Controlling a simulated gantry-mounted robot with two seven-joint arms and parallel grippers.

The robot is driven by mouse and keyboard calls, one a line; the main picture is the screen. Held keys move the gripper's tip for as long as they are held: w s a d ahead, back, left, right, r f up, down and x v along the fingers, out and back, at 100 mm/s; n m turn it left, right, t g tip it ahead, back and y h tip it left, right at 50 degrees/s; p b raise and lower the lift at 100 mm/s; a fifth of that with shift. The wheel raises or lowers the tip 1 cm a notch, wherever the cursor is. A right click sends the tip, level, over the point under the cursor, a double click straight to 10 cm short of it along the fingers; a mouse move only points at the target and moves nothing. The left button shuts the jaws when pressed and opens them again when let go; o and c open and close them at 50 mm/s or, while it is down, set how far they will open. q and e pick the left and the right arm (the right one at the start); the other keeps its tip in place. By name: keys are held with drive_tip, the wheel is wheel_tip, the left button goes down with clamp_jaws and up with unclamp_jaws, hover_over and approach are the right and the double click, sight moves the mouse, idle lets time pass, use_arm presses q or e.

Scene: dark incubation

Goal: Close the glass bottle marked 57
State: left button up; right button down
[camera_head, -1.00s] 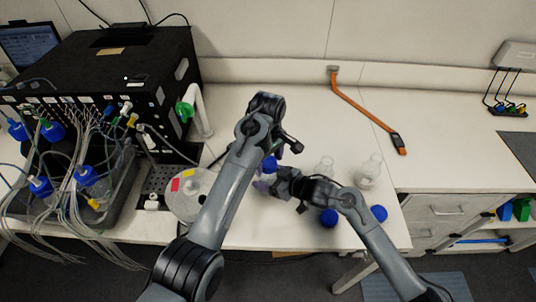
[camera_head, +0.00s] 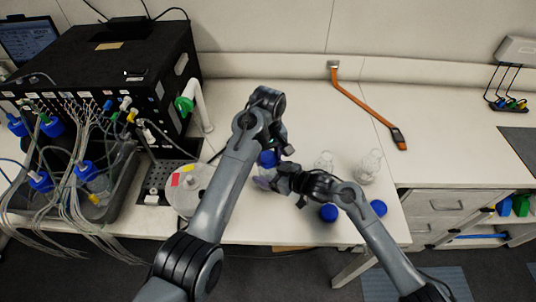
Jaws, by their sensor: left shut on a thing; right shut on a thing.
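A glass bottle (camera_head: 264,181) with a blue cap (camera_head: 267,158) at its top is between my two grippers, near the middle of the bench. Its marking cannot be read. My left gripper (camera_head: 279,150) is at the blue cap, shut on it; my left arm hides part of it. My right gripper (camera_head: 276,179) is shut on the bottle from the right, lower down. Two open glass bottles, one (camera_head: 324,163) nearer the middle and one (camera_head: 369,167) to the right, stand on the bench. Two loose blue caps, one (camera_head: 328,213) and another (camera_head: 378,208), lie at the front.
A large black machine (camera_head: 110,75) with tubes and capped bottles in a tray (camera_head: 122,185) fills the left. A round grey device (camera_head: 187,190) stands left of my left arm. An orange strap-like tool (camera_head: 365,110) lies at the back.

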use_arm(q)
drive_tip(key=shift+m, duration=1)
drive_tip(key=o, duration=1.2)
drive_tip(key=shift+c, duration=0.2)
drive_tip(key=shift+r, duration=0.1)
drive_tip(key=shift+r, duration=2.15)
